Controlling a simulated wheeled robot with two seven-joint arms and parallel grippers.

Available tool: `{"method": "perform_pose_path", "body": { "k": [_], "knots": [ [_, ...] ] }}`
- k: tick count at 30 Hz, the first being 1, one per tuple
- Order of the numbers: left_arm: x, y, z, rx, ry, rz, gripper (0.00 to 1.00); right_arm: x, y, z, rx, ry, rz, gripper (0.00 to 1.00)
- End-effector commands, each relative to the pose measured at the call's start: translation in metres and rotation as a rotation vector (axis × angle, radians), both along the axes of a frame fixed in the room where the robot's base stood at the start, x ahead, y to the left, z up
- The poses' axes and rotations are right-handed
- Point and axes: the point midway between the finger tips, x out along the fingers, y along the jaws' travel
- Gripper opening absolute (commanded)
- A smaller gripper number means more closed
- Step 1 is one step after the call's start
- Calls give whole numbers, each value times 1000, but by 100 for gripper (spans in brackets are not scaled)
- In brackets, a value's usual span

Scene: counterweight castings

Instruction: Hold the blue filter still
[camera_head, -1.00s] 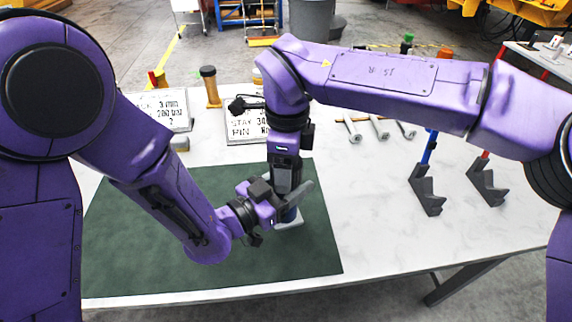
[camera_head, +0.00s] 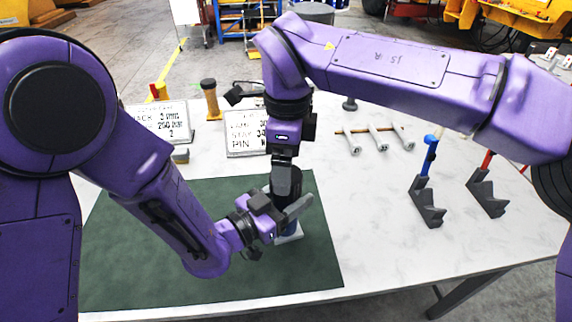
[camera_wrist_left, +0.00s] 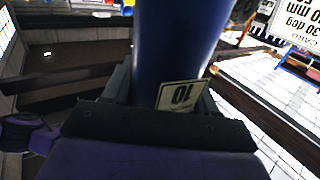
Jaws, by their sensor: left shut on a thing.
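The blue filter (camera_head: 291,229) stands on a small pale base (camera_head: 290,239) on the green mat, mostly hidden by my grippers in the head view. In the left wrist view it is a large dark blue cylinder (camera_wrist_left: 180,45) between the jaws, with a pale label reading "10" low in front of it. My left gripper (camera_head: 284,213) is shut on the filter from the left. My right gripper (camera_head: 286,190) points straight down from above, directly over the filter. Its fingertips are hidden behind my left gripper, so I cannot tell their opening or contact.
The green mat (camera_head: 150,265) is otherwise bare. Two written signs (camera_head: 160,122) (camera_head: 246,133) stand behind it, with a tan cylinder (camera_head: 210,98) nearby. Several pale bolt-like parts (camera_head: 377,139) lie behind right. Two dark stands (camera_head: 427,205) (camera_head: 487,195) occupy the table's right side.

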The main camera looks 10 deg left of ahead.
Motion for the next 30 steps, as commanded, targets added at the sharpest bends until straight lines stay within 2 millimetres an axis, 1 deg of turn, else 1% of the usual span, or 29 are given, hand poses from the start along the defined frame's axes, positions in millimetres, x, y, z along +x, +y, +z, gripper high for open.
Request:
{"method": "perform_pose_path", "body": {
  "k": [1,2,5,9,11,14,19,23,26,30],
  "knots": [
    [0,0,1,-2,-2,1,0,0,0,0,0,0,0,91],
    [0,0,1,-2,-2,1,0,0,0,0,0,0,1,86],
    [0,0,1,-1,-2,1,0,1,0,8,1,-3,52,86],
    [0,0,1,-1,-2,1,0,1,0,27,2,-4,207,86],
    [0,0,1,-1,-2,1,0,1,0,33,3,-3,250,86],
    [0,0,1,-1,-2,1,0,0,0,35,4,-2,277,86],
    [0,0,1,-1,-2,1,0,0,0,35,4,-2,275,86],
    [0,0,1,-1,-2,0,0,0,0,30,3,-1,275,86],
    [0,0,1,-1,-2,0,0,0,0,17,2,1,275,86],
    [0,0,1,-1,-2,1,0,0,0,-8,2,1,274,86]
  ]
}}
